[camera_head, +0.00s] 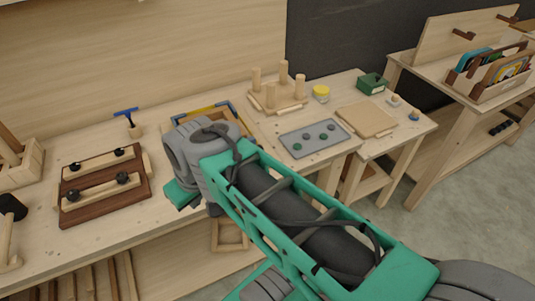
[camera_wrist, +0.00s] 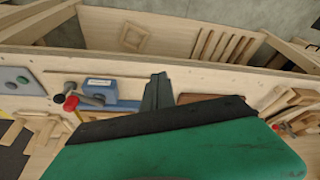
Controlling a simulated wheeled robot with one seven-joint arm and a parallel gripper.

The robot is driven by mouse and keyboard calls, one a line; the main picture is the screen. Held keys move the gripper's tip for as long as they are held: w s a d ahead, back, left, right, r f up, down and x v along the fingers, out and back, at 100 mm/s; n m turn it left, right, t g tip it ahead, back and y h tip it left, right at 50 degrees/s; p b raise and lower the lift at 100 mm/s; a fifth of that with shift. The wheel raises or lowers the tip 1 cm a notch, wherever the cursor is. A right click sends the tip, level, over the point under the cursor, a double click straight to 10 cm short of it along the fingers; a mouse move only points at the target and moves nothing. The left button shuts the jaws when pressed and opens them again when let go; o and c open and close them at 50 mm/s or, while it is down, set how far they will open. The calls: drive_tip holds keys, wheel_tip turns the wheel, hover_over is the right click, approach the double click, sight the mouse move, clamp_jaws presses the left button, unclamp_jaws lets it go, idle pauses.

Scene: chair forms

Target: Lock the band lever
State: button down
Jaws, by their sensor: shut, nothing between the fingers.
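The band clamp shows in the wrist view as a blue body (camera_wrist: 98,93) with a pale label. A lever with a dark rounded grip (camera_wrist: 90,84) and a red knob (camera_wrist: 71,103) are at its left end. My gripper (camera_wrist: 158,90) is shut and empty, its dark fingers just right of the blue body; I cannot tell whether they touch it. In the head view, a wooden frame with blue and yellow edging (camera_head: 205,111) lies on the bench, partly hidden behind my arm. The clamp's lever is hidden there.
A grey tray with round pieces (camera_head: 315,138) and a wooden peg stand (camera_head: 278,92) are to the right of my arm. A dark board with two wooden bars (camera_head: 104,184) lies left. A blue-topped tool (camera_head: 128,118) stands behind it. Bare bench lies between.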

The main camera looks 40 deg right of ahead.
drive_tip(key=w+d+f+n+t+y+b, duration=0.15)
drive_tip(key=d+n, duration=0.35)
drive_tip(key=d, duration=0.9)
drive_tip(key=s+d+r+n+t, duration=0.1)
drive_tip(key=s+d+n, duration=0.4)
drive_tip(key=d, duration=0.7)
drive_tip(key=shift+s+r+t+b, duration=0.2)
drive_tip(key=shift+s+t+b, duration=0.15)
drive_tip(key=shift+s+t, duration=0.5)
drive_tip(key=shift+s+f, duration=0.1)
drive_tip(key=w+f, duration=0.2)
drive_tip(key=w, duration=0.1)
drive_tip(key=w+f+p, duration=0.1)
drive_tip(key=w+f, duration=0.1)
drive_tip(key=w, duration=0.1)
drive_tip(key=w+f+p, duration=0.1)
drive_tip(key=w+f, duration=0.2)
drive_tip(key=shift+w+d, duration=0.25)
drive_tip(key=shift+w, duration=0.1)
drive_tip(key=shift+p, duration=0.3)
